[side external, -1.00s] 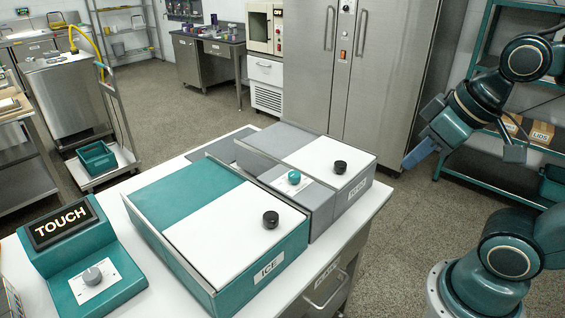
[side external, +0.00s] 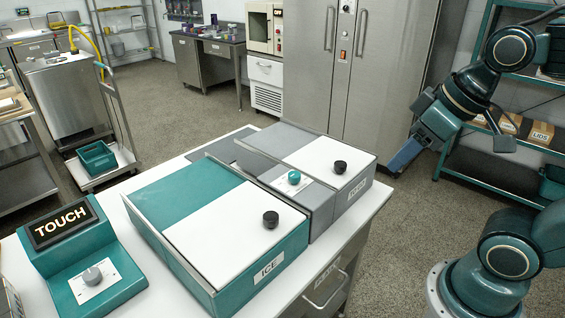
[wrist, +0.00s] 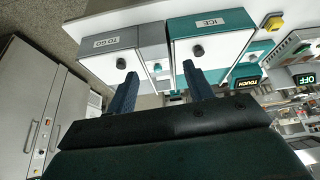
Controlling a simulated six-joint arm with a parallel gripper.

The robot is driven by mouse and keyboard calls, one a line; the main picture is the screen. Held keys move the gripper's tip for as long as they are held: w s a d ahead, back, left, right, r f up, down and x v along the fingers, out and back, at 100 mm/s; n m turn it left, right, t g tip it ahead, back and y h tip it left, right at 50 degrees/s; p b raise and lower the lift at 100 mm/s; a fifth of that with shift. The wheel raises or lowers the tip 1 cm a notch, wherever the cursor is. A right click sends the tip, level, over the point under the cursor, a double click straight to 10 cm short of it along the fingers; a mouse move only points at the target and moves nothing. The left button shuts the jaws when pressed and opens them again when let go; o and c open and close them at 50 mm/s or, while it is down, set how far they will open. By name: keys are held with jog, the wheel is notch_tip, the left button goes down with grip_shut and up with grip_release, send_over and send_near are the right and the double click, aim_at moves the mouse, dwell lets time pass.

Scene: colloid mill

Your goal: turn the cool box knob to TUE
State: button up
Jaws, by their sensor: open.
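A small teal knob (side external: 294,177) sits on a white dial plate, on the grey section between the teal ICE box (side external: 258,268) and the grey TO GO box (side external: 357,190). The dial's markings are too small to read. My gripper (side external: 401,163) is in the air to the right of the TO GO box, apart from the knob and the boxes. In the wrist view its two blue fingers (wrist: 160,88) are spread, with nothing between them. The boxes lie beyond the fingertips there.
Each box's white lid has a black knob, one on ICE (side external: 271,220) and one on TO GO (side external: 340,167). A teal TOUCH console (side external: 98,292) with a grey knob stands at the table's left. A steel cabinet (side external: 375,70) stands behind. Above the boxes is clear.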

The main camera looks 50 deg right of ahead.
jog(key=w+d+n+g+y, duration=0.15)
jog(key=w+n, duration=0.35)
jog(key=w, duration=0.8)
jog(key=n+y, duration=0.2)
jog(key=n, duration=0.1)
send_over(296, 174)
jog(key=s+d, duration=0.4)
notch_tip(296, 174, down, 5)
jog(key=shift+d+f+g, duration=0.1)
jog(key=shift+f+g, duration=0.05)
jog(key=shift+g, duration=0.2)
jog(key=x, duration=1.3)
jog(key=shift+f, duration=0.4)
jog(key=c, duration=1)
